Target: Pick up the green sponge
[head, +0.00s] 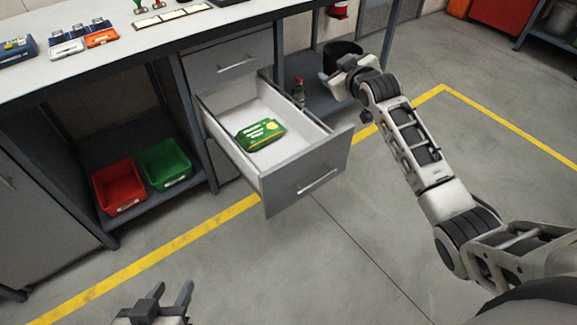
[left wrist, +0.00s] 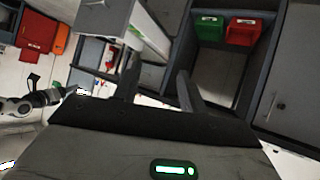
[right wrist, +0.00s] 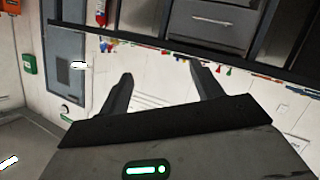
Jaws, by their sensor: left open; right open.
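A green packet-like thing (head: 260,134) with yellow and white print lies flat in the open drawer (head: 306,183); nothing else in view looks like a green sponge. My left gripper (head: 171,291) is open and empty at the bottom edge of the head view, well short of the drawer. Its fingers (left wrist: 158,72) also show apart in the left wrist view. My right gripper (head: 333,76) is beyond the drawer to the right, apart from the packet. Its fingers (right wrist: 162,70) are spread and empty in the right wrist view.
The workbench top (head: 150,46) is above the drawer. A red bin (head: 119,186) and a green bin (head: 165,164) stand on the lower shelf at left. The floor before the drawer is clear.

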